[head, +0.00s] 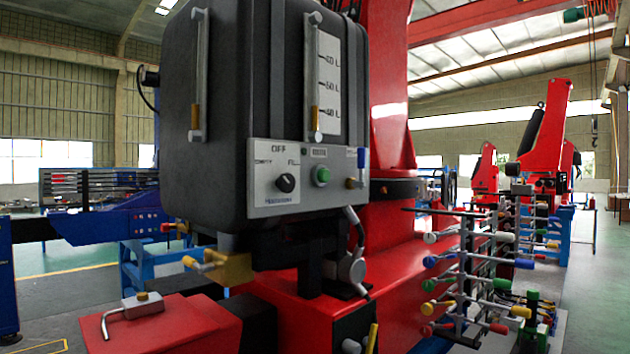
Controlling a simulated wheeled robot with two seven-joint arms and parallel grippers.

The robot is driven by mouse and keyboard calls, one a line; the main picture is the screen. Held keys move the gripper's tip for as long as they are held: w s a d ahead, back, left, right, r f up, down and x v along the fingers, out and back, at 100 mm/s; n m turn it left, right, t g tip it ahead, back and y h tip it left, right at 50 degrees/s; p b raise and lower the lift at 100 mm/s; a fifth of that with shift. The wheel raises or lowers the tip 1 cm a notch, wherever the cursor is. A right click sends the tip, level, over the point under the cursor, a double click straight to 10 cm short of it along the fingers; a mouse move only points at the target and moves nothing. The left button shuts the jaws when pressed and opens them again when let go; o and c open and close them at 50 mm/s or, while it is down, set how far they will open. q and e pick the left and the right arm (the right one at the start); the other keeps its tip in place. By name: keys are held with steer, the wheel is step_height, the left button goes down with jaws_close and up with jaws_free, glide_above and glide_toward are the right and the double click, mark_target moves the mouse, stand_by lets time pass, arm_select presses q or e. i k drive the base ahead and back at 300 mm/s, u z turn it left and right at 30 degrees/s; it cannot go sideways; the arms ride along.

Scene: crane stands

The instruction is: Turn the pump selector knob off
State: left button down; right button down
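A green button (322,176) is to the right of the knob. Neither of my grippers shows in the head view, and nothing touches the knob.
A level gauge (328,85) and a vertical handle (199,75) are on the tank. A blue-tipped lever (361,160) is at the panel's right. A rack of coloured levers (465,275) stands right. A red block (160,325) is below left. The space before the panel looks clear.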

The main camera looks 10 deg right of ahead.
mark_target(286, 182)
steer(key=z, duration=1.25)
steer(key=i, duration=0.35)
steer(key=u, duration=0.05)
